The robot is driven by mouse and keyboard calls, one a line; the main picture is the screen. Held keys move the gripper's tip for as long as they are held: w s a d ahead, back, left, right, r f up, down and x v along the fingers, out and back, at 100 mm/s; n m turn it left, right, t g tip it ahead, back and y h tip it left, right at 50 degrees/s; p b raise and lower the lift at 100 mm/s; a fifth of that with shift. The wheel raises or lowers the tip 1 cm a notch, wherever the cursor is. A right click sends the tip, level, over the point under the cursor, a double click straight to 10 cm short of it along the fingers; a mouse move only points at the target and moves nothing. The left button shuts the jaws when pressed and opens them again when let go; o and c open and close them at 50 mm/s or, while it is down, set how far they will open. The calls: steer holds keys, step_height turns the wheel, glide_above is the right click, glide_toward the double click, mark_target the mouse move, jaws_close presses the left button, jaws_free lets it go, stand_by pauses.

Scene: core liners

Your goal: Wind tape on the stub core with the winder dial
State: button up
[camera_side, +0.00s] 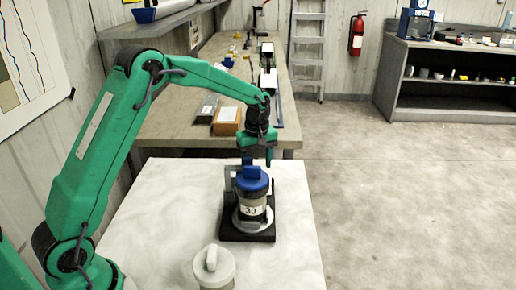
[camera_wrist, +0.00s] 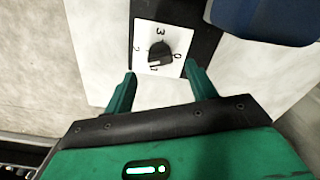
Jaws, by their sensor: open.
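The winder (camera_side: 247,236) stands on the white table with a black base. On it is an upright dark cylinder with a blue top (camera_side: 253,179) and a white label reading "30"; I cannot tell which part is the stub core. My gripper (camera_side: 257,158) points down just above and behind the blue top. In the wrist view my gripper (camera_wrist: 160,70) is open and empty. The black dial knob (camera_wrist: 160,53) lies just beyond and between its fingertips, on a white plate marked 0 to 3. The knob's white mark is near the 1. Contact is not visible.
A pale round lidded piece with a raised grip (camera_side: 213,266) stands at the table's front. The blue part (camera_wrist: 268,18) is close at the upper right of the wrist view. A bench (camera_side: 180,127) with boxes stands behind. The white table is bare on the left.

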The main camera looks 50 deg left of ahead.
steer(key=shift+r, duration=1.1)
steer(key=c, duration=0.4)
steer(key=m, duration=0.5)
steer(key=shift+r, duration=0.2)
steer(key=shift+c, duration=0.2)
steer(key=m, duration=0.4)
steer(key=shift+r, duration=0.15)
steer(key=m, duration=0.4)
steer(key=shift+r, duration=0.15)
steer(key=m, duration=0.5)
steer(key=shift+r, duration=0.15)
